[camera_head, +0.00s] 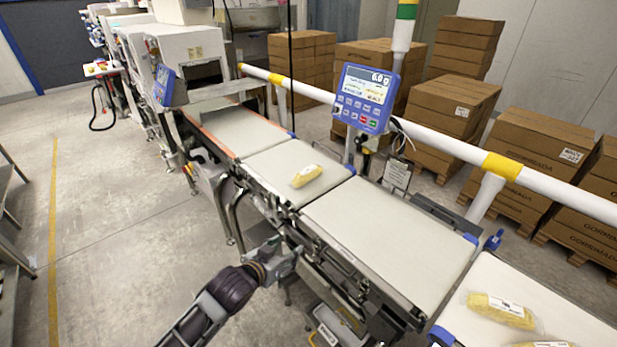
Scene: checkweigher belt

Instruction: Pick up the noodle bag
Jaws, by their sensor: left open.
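A yellow noodle bag (306,176) with a pale label lies flat on the middle belt section (270,162) of the checkweigher. Another noodle bag (500,310) lies on the white surface at the lower right, and part of a further bag (541,345) shows at the bottom edge. My left gripper (292,250) is open, in front of the near side of the belt frame. It is apart from the bag on the belt, nearer to me and a little to the left in the picture. Its fingers are small and hard to make out against the frame. My right gripper is out of view.
A white and yellow rail (440,142) runs along the far side. The long belt section (390,240) on the right is bare. Stacked cartons (452,110) stand behind.

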